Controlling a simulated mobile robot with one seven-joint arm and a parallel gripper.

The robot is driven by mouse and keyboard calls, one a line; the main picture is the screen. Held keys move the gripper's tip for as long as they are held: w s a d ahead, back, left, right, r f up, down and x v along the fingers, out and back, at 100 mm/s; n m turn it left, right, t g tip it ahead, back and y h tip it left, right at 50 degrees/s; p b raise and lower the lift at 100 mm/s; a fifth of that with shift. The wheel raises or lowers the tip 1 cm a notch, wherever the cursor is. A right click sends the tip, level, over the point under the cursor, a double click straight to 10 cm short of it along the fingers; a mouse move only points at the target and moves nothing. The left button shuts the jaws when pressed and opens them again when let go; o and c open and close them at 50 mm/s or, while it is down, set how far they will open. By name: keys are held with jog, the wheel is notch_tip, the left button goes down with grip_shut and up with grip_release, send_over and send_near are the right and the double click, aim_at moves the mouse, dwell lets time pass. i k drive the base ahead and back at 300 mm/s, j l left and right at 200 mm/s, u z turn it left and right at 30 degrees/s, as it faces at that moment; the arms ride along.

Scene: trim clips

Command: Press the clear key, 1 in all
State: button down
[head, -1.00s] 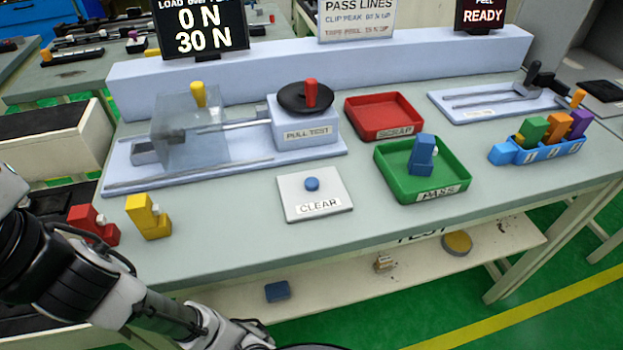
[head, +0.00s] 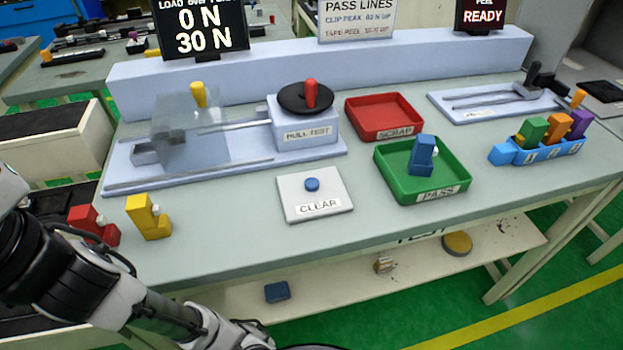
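The clear key is a round blue button (head: 312,184) on a flat white plate (head: 328,191) labelled CLEAR, near the middle front of the bench. Nothing touches or covers it. My arm comes in at the lower left, below and in front of the bench edge. My gripper is not visible; the arm runs out of the picture at the bottom. A display (head: 200,28) at the back left reads 0 N above 30 N.
The pull test rig (head: 306,134) stands behind the key. A red scrap tray (head: 384,128) and a green pass tray (head: 450,180) holding a blue clip (head: 422,155) lie to its right. Yellow (head: 148,216) and red (head: 93,225) clips stand at left. Bench around the key's front is clear.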

aim_at(310, 184)
jog(key=k+l+u, duration=0.1)
jog(key=l, duration=0.25)
jog(key=k+l+u, duration=0.15)
jog(key=l, duration=0.2)
jog(key=k+l+u, duration=0.1)
jog(key=l, duration=0.25)
jog(key=k+l+u, duration=0.15)
jog(key=l, duration=0.2)
jog(key=i+j, duration=0.4)
jog(key=j, duration=0.1)
